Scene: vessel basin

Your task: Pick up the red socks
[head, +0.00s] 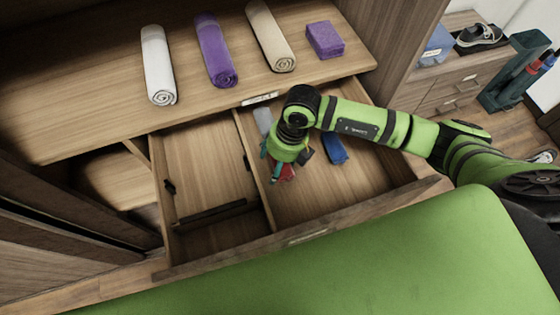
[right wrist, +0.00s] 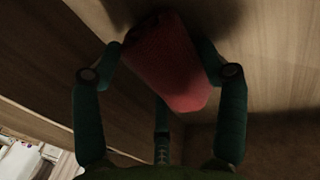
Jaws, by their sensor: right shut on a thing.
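The red socks are a rolled red bundle (right wrist: 170,65), held between the fingers of my right gripper (right wrist: 160,50) in the right wrist view. In the head view the red socks (head: 285,173) show only as a small patch below my right gripper (head: 283,160), in the right compartment of the open drawer (head: 345,180). My right gripper is shut on them, with a finger on each side. I cannot tell whether the socks still touch the drawer floor. My arm and gripper hide part of this compartment. My left gripper is not in view.
In the same compartment lie a blue bundle (head: 334,149) and a grey one (head: 263,120). A divider (head: 254,165) separates the left compartment.

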